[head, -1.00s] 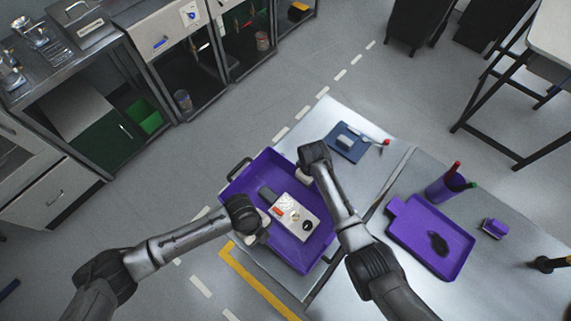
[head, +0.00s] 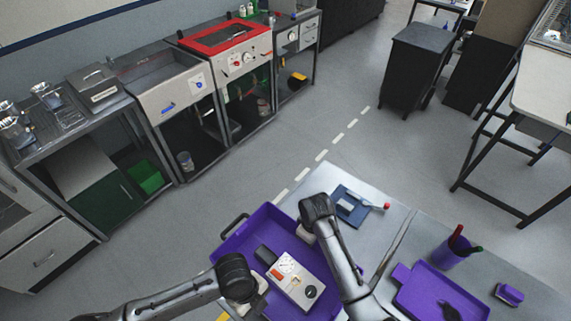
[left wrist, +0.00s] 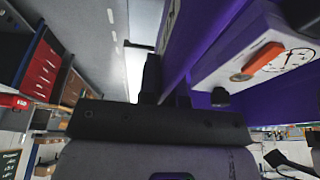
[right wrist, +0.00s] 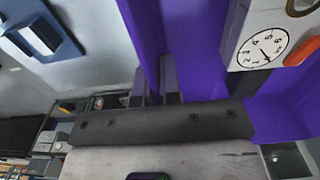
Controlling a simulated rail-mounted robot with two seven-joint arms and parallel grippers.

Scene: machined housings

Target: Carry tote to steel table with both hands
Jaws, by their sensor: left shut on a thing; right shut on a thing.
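The purple tote (head: 268,226) is at the bottom centre of the head view, over the left part of a pale grey table (head: 372,190). A light grey housing (head: 291,282) with a dial and an orange part lies in it. My left gripper (head: 246,292) is shut on the tote's left wall, which shows edge-on in the left wrist view (left wrist: 205,45). My right gripper (head: 307,234) is shut on the opposite wall, seen in the right wrist view (right wrist: 147,35). I cannot tell whether the tote rests on the table or hangs just above it.
A blue tray (head: 349,204) lies beyond the tote. A purple tray (head: 440,292), a purple cup (head: 452,250) and a small purple block (head: 509,293) are at the right. Benches, one with a red-framed top (head: 222,36), line the far left. Open floor (head: 300,140) lies between.

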